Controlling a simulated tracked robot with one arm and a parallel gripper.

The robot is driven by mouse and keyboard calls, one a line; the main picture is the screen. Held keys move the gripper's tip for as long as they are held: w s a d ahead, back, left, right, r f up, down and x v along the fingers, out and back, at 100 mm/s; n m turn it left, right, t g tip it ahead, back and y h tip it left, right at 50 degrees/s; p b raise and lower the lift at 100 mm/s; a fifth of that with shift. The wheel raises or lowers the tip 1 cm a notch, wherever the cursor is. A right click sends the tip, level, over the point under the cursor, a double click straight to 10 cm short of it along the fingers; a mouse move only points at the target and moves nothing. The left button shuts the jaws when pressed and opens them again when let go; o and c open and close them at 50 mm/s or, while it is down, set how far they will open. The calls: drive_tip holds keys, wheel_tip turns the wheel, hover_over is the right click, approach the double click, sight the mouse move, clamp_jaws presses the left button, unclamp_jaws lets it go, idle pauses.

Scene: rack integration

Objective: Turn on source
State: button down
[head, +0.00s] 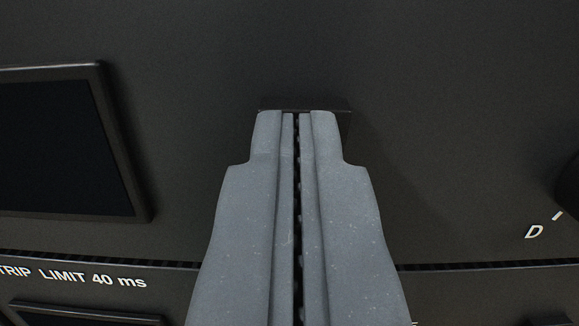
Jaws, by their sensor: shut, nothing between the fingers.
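My gripper (297,115) is grey, shut, with nothing between its fingers. It points away from me at a black panel (400,90). Its fingertips cover most of a small black rectangular part (304,104) on the panel. Only the top edge and right side of that part show. The fingertips look touching or very close to it; I cannot tell which. No label reading "source" is in view, so I cannot tell whether this part is the source control.
A dark framed screen (65,140) is at the left. A round black knob (568,185) is cut off at the right edge, beside a white letter D. A ribbed seam (480,264) crosses below. Under it is "TRIP LIMIT 40 ms" (75,276) and another dark frame (85,314).

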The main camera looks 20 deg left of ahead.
drive_tip(key=shift+d, duration=0.15)
drive_tip(key=shift+w+r, duration=0.1)
drive_tip(key=shift+w+p, duration=0.1)
drive_tip(key=shift+p, duration=0.4)
